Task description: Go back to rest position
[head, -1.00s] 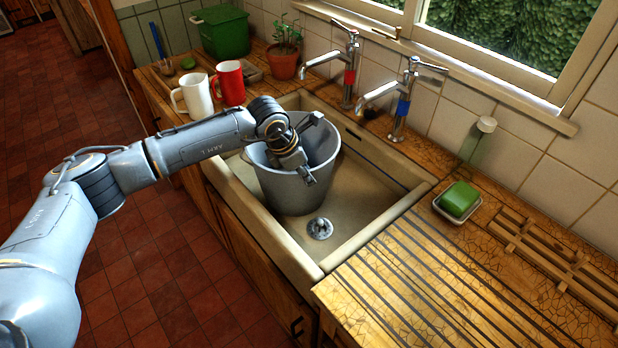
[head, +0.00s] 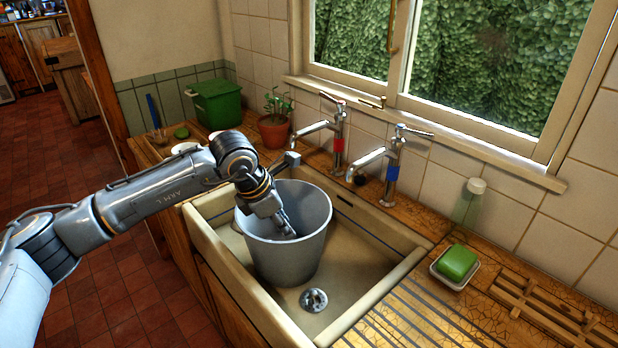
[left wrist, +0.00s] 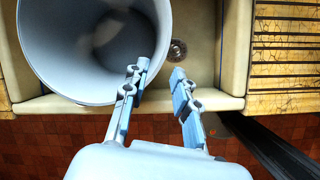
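My left gripper (head: 288,229) is over the grey bucket's opening in the head view, its fingers pointing down and to the right. In the left wrist view its two fingers (left wrist: 161,72) stand apart with a gap between them, and nothing shows held. The grey bucket (head: 292,258) stands upright in the sink; it also fills the upper left of the left wrist view (left wrist: 62,62). One finger overlaps the bucket's rim there; I cannot tell whether it touches. My right gripper is in neither view.
The beige sink (head: 378,292) surrounds the bucket, below two taps (head: 338,140) (head: 392,180). A green soap (head: 457,262) lies in a dish on the right. A green box (head: 217,104) and a potted plant (head: 273,130) stand behind. The white mug (head: 184,147) is mostly hidden by my arm.

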